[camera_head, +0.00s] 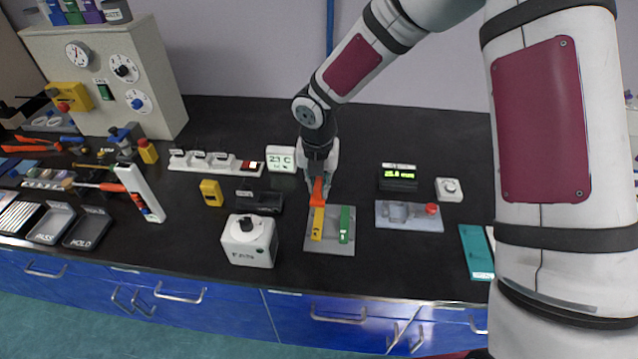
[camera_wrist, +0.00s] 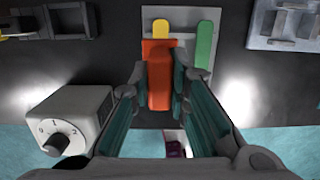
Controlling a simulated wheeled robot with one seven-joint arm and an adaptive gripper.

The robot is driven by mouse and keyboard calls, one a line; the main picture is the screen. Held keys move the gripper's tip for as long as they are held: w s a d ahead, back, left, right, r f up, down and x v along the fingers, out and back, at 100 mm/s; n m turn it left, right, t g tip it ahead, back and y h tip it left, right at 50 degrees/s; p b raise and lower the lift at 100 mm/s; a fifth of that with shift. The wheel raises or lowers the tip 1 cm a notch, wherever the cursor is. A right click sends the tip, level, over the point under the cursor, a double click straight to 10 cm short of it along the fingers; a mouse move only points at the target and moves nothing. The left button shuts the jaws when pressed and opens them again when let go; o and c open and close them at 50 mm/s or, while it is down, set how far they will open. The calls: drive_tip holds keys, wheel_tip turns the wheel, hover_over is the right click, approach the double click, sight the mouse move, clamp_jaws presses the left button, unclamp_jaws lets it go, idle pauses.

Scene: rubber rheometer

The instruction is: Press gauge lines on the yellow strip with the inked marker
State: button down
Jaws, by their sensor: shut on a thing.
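My gripper (camera_head: 319,180) is shut on an orange-red block-like marker (camera_head: 318,192), which also shows between the fingers in the wrist view (camera_wrist: 158,75). The marker sits over the far part of the yellow strip (camera_head: 317,226); whether it touches the strip cannot be told. In the wrist view one end of the yellow strip (camera_wrist: 160,27) shows past the marker and the rest is hidden. The yellow strip lies on a grey plate (camera_head: 328,248), left of a green strip (camera_head: 344,226). The marker's inked face is hidden.
A white box with a black knob (camera_head: 250,240) stands just left of the plate. A grey fixture with a red knob (camera_head: 409,216) lies to the right. A 23 C display (camera_head: 281,158) stands behind left. Black bench between the plate and fixture is clear.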

drive_tip(key=shift+f+b, duration=1.45)
drive_tip(key=shift+f, duration=1.45)
drive_tip(key=shift+f+b, duration=0.3)
drive_tip(key=shift+f, duration=0.25)
drive_tip(key=shift+r, duration=0.1)
drive_tip(key=shift+r+p, duration=2)
drive_tip(key=shift+r, duration=1.45)
